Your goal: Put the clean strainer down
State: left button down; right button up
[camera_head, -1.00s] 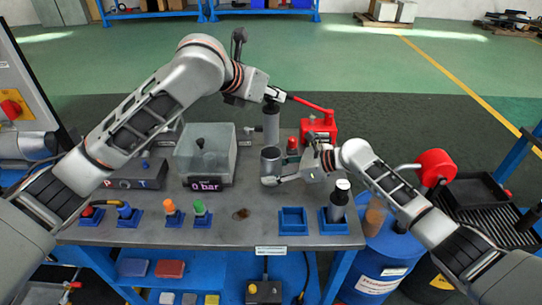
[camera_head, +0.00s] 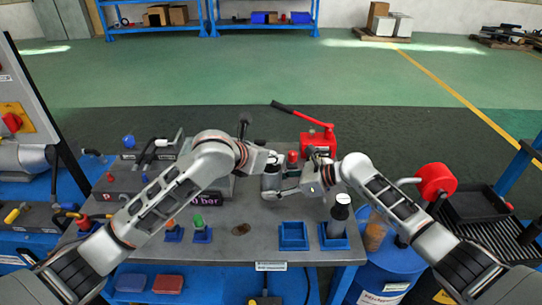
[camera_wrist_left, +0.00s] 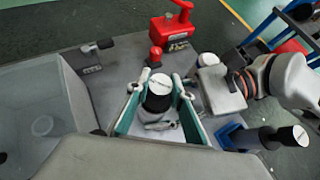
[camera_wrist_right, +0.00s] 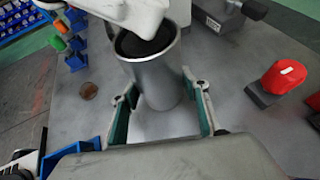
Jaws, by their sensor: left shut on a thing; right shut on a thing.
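The strainer has a pale disc top and a black upper band. In the left wrist view it (camera_wrist_left: 158,90) sits between the jaws of my left gripper (camera_wrist_left: 160,100), which is shut on it. My left gripper (camera_head: 272,162) is above a grey metal cup (camera_head: 270,186) in the head view. In the right wrist view the strainer's dark top (camera_wrist_right: 145,42) is at the cup's mouth, its lower part hidden inside. My right gripper (camera_wrist_right: 160,118) is shut on the cup's side. Whether the strainer touches the cup's bottom cannot be seen.
An empty blue square holder (camera_head: 293,236) is on the bench front. Beside it, another blue holder (camera_head: 335,240) carries a similar white-topped black piece (camera_head: 340,212). A red hand pump (camera_head: 320,140) stands behind. A clear tank (camera_wrist_left: 45,110) is at left.

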pick_arm(q)
jog(key=shift+f, duration=0.1)
jog(key=c, duration=1.8)
grip_release()
jog(key=shift+r, duration=0.25)
jog(key=v, duration=1.2)
jog(key=shift+f, duration=0.1)
pick_arm(e)
jog(key=o, duration=0.9)
